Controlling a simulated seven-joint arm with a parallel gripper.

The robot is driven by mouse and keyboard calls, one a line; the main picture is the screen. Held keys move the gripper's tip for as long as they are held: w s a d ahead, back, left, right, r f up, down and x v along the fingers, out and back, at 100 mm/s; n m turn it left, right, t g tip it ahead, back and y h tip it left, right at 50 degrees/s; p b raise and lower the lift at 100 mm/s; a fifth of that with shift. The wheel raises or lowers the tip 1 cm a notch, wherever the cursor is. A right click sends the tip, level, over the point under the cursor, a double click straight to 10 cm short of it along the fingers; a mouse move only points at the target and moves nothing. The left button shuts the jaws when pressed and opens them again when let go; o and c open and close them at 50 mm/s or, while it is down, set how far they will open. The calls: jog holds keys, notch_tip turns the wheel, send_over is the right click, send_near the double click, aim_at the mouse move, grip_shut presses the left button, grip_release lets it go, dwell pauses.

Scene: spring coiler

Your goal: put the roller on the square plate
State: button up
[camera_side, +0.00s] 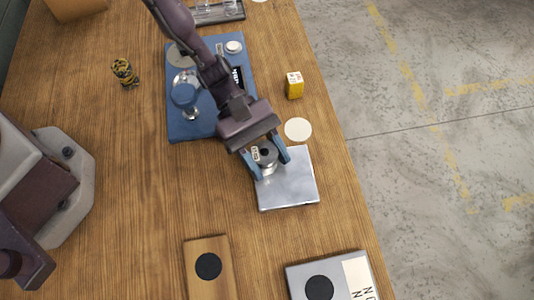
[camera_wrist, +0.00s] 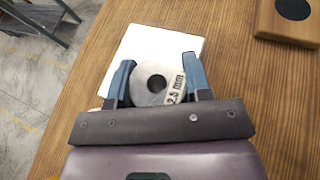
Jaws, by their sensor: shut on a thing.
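The roller (camera_side: 266,156) is a grey metal ring with a dark centre hole and a pale label. In the wrist view the roller (camera_wrist: 153,84) shows its label reading 2.5 mm. My gripper (camera_side: 265,165) is shut on the roller, with one blue finger on each side; the gripper also shows in the wrist view (camera_wrist: 157,80). The square plate (camera_side: 291,189) is silver and lies flat on the table, and it shows as a bright square in the wrist view (camera_wrist: 150,45). The roller is over the plate's upper left part in the side view. I cannot tell whether it touches the plate.
A blue machine base (camera_side: 205,125) stands behind my gripper. A white disc (camera_side: 298,130) and a yellow box (camera_side: 294,85) lie near the table's right edge. A wooden block (camera_side: 209,283) and a grey block (camera_side: 300,272), each with a black disc, lie in front.

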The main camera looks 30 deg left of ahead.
jog(key=shift+f, duration=0.1)
jog(key=o, duration=1.2)
